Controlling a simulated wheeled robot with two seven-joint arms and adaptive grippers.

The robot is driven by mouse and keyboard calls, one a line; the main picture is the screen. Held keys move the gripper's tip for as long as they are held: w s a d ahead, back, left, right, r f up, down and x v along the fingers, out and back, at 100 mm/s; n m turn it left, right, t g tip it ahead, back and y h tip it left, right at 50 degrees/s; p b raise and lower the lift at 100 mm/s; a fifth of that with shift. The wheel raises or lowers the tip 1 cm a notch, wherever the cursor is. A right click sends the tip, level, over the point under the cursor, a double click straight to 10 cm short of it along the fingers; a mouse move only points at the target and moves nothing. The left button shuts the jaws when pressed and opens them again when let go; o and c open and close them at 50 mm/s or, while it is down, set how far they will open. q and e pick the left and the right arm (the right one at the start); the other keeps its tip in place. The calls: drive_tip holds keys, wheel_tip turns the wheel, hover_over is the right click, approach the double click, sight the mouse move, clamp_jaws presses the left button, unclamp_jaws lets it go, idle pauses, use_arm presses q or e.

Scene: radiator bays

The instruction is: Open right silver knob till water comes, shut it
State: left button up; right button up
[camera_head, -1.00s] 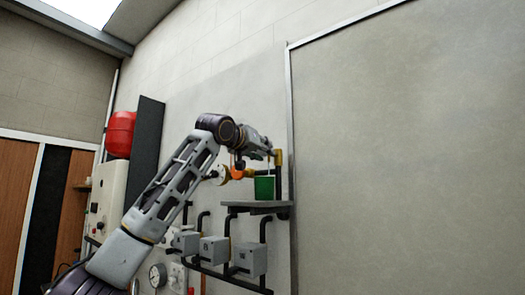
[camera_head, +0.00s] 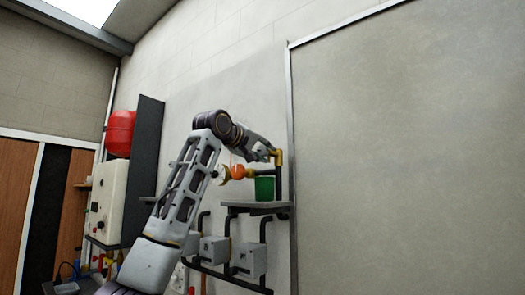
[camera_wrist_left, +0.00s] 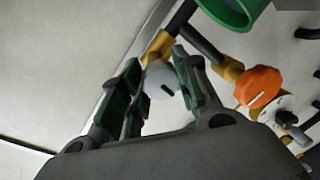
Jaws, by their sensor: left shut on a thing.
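The right silver knob (camera_wrist_left: 161,79) is a pale round knob with a dark slot, on a yellow fitting in the left wrist view. My left gripper (camera_wrist_left: 158,84) is shut on it, one green-padded finger on each side. In the head view my left gripper (camera_head: 271,152) is at the yellow pipe end, and the knob is hidden there. A green cup (camera_head: 264,188) stands on the shelf below; its rim shows in the left wrist view (camera_wrist_left: 246,12). I cannot make out any water. My right gripper is not in view.
An orange knob (camera_wrist_left: 259,86) and another silver knob (camera_wrist_left: 286,117) sit along the pipe beside the held knob. The dark shelf (camera_head: 240,206) is below, with grey boxes (camera_head: 250,258) under it. A large grey panel (camera_head: 420,150) is at right.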

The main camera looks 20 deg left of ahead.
use_arm(q)
drive_tip(key=shift+n, duration=0.9)
drive_tip(key=o, duration=1)
drive_tip(key=shift+a, duration=0.15)
drive_tip(key=shift+s, duration=0.15)
drive_tip(key=shift+v, duration=5.9)
drive_tip(key=shift+a, duration=0.15)
